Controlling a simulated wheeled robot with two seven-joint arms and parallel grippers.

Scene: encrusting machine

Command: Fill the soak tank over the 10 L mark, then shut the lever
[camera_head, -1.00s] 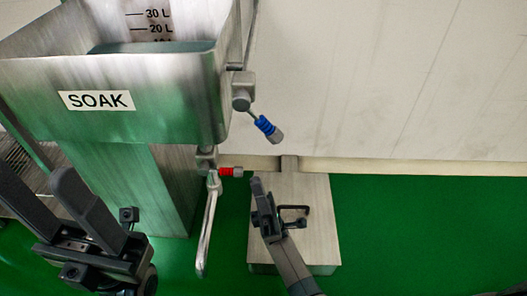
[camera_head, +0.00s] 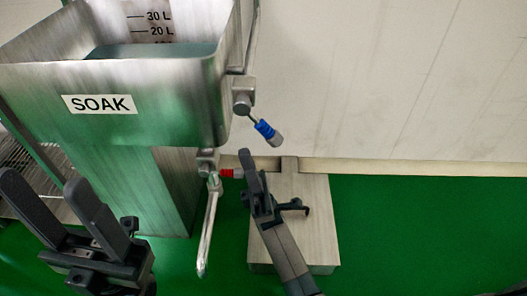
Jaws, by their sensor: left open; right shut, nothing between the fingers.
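The steel soak tank (camera_head: 165,110) with its SOAK label stands at the upper left. Grey-looking water (camera_head: 150,50) lies inside, its edge just below the 20 L mark and around the partly hidden 10 L mark. A valve lever with a blue grip (camera_head: 266,131) slants down and right from the tank's right side. A lower valve with a red grip (camera_head: 229,173) sits under it, beside a hanging spout. My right gripper (camera_head: 250,164) is shut and empty, below the blue grip and just right of the red one. My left gripper (camera_head: 60,205) is open and empty at lower left.
A steel box-like step (camera_head: 318,215) stands on the green floor (camera_head: 420,225) behind my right gripper. A pale wall (camera_head: 390,80) fills the upper right. A wire rack (camera_head: 25,165) shows at the left edge. The floor at right is clear.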

